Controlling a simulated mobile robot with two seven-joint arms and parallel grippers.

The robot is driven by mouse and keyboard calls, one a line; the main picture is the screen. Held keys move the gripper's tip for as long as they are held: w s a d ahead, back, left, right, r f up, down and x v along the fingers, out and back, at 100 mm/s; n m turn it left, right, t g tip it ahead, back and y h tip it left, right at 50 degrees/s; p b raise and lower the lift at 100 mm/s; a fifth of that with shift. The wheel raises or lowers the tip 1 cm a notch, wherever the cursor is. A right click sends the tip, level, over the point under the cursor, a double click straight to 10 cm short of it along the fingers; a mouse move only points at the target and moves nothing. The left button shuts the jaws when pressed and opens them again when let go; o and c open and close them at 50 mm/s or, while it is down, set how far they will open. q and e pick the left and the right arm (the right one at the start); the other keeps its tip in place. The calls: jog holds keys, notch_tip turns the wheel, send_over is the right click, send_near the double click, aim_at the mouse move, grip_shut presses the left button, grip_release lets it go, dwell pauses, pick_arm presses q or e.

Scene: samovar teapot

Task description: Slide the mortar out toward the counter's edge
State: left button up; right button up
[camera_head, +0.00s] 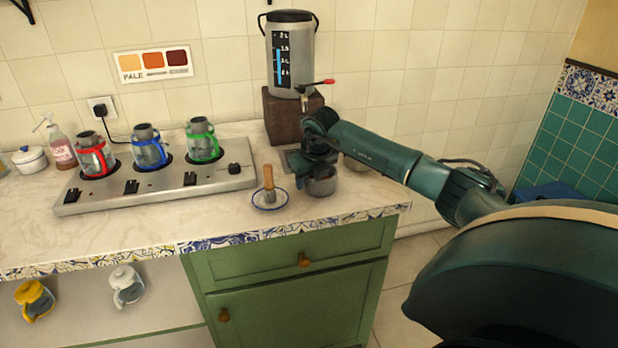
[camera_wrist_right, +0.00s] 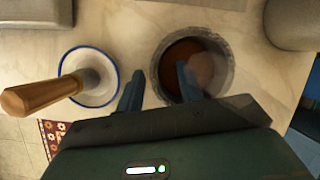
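The mortar (camera_head: 322,186) is a grey bowl near the counter's front right, partly hidden by my right gripper (camera_head: 316,168) in the head view. In the right wrist view the mortar (camera_wrist_right: 224,72) shows from above with a dark brown inside. My right gripper (camera_wrist_right: 159,88) is open there. One finger overlaps the mortar's opening and the other is outside it, to the left, so the near-left rim lies between them. Whether either finger touches the wall I cannot tell. My left gripper is not in view.
A blue-rimmed saucer (camera_head: 283,202) with a wooden-handled tool (camera_head: 268,180) stands just left of the mortar. A steel heater plate (camera_head: 215,184) with several glass pots is farther left. An urn (camera_head: 290,60) on a wooden block (camera_head: 292,118) stands behind. The counter's tiled edge (camera_head: 300,229) is in front.

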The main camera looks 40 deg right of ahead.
jog(key=v, duration=1.3)
jog(key=shift+s, duration=0.1)
